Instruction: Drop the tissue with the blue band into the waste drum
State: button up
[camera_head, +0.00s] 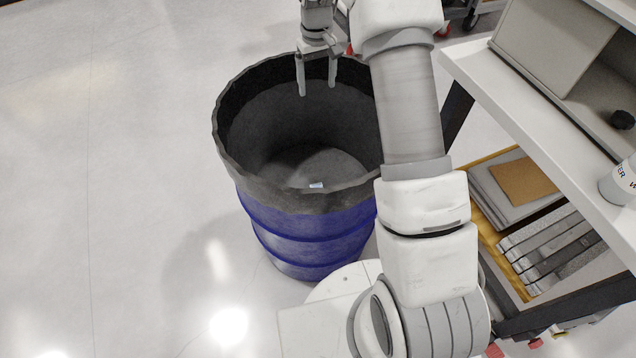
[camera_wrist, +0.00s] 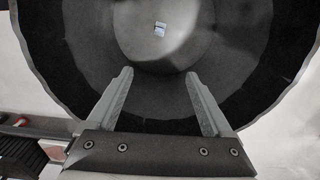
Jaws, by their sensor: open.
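The waste drum (camera_head: 310,225) is blue outside and dark inside, open at the top, standing on the floor left of my arm. A small pale tissue (camera_head: 316,185) lies at the drum's bottom. In the wrist view the tissue (camera_wrist: 160,29) looks white with a bluish band, small and far below the fingers. My gripper (camera_head: 317,90) points down over the far part of the drum's opening. In the wrist view my gripper (camera_wrist: 158,85) has its two fingers apart with nothing between them. The drum's inner wall (camera_wrist: 60,60) surrounds the fingers in that view.
A white-topped shelf unit (camera_head: 530,110) stands close to the right of my arm, with a beige box (camera_head: 555,40) and a white bottle (camera_head: 622,182) on it. Its lower shelf holds panels and grey bars (camera_head: 550,245). The floor left of the drum is clear.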

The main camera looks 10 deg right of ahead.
notch_tip(320, 180, up, 13)
jog(key=p, duration=0.1)
dwell(0.5)
